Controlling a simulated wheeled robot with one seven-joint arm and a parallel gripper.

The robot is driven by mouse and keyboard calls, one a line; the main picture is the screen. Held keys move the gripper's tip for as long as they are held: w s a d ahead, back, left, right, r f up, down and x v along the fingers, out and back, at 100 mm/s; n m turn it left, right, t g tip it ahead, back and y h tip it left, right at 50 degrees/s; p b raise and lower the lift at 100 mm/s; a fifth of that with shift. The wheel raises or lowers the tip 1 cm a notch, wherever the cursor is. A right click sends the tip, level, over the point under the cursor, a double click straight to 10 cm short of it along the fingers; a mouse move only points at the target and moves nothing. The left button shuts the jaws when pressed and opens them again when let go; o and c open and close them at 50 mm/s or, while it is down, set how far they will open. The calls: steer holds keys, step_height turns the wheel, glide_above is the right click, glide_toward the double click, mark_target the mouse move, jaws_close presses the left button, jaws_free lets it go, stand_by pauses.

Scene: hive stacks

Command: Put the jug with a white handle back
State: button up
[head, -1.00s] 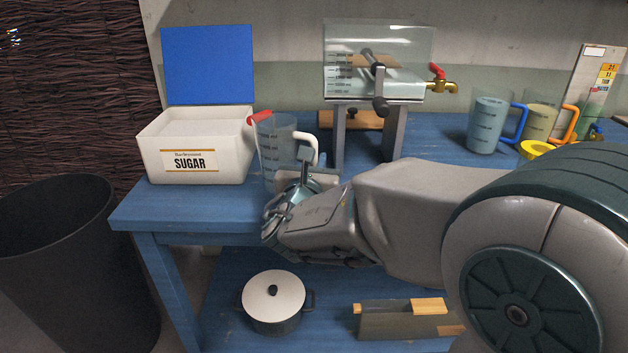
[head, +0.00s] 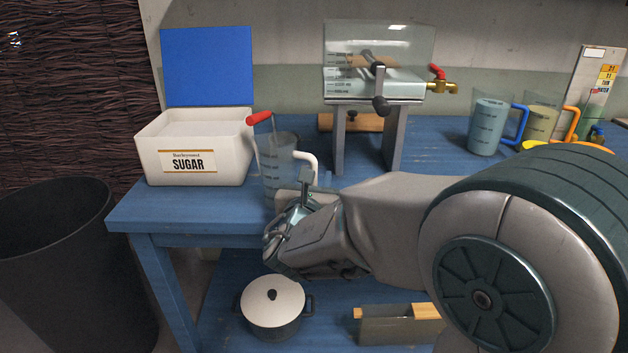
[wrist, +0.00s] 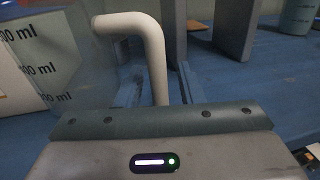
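The clear measuring jug (head: 279,172) has a white handle (head: 309,160) on its right side. It is upright near the front left of the blue table, right of the sugar box. My gripper (head: 306,184) is at the lower part of this handle. The jug body (wrist: 62,50) shows at the left there. The jug's base is partly hidden by my gripper, and I cannot tell whether it touches the table.
A red handle (head: 259,118) of a clear vessel shows just behind the jug. The sugar box (head: 190,170) stands left. A clear tank (head: 350,85) with a tap is on a stand behind. A blue-handled jug (head: 487,125) and an orange-handled jug (head: 540,122) stand right. A pot (head: 272,300) is below.

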steer(key=shift+r, duration=0.1)
steer(key=shift+s, duration=0.2)
steer(key=p+v, duration=0.2)
steer(key=v, duration=1)
steer(key=s+d+f+m+g+h, duration=0.35)
steer(key=d+m+g, duration=0.25)
steer(key=d+m, duration=0.25)
steer(key=s+d+f+m+g+h, duration=0.2)
steer(key=d+f+m+g, duration=0.25)
steer(key=d+m, duration=0.35)
steer(key=s+f+m+g+y, duration=0.2)
steer(key=s+m+g+y, duration=0.1)
steer(key=m, duration=0.5)
steer(key=s+a+f+m+g+y, duration=0.1)
steer(key=s+f+m+g+y, duration=0.1)
steer(key=s+m+y, duration=0.3)
steer(key=m+g+y, duration=0.1)
steer(key=m, duration=0.3)
steer(key=shift+a+f, duration=0.25)
steer(key=shift+f, duration=0.05)
steer(key=shift+c, duration=0.2)
